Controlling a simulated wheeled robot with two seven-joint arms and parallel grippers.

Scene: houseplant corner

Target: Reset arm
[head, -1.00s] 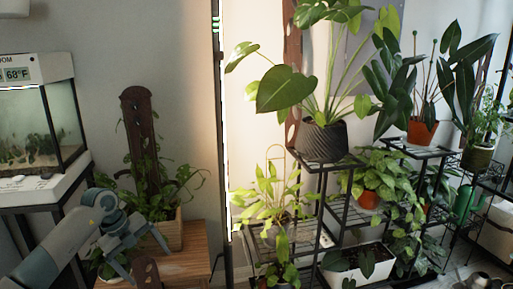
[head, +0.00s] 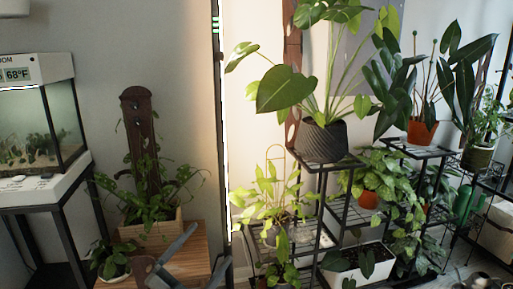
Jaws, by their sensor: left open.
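My left gripper (head: 208,245) shows only by its grey fingers at the bottom of the head view, left of the middle. The fingers are apart, with nothing seen between them. They are in front of the wooden stand (head: 197,247), and I cannot tell whether they touch it. The rest of the left arm is below the picture. My right gripper is not in view.
On the stand are a planter (head: 150,228) with a brown trellis (head: 139,125) and a small potted plant (head: 110,262). A brown piece (head: 146,273) is beside the fingers. A terrarium (head: 40,125) is left; black plant shelves (head: 322,200) are right.

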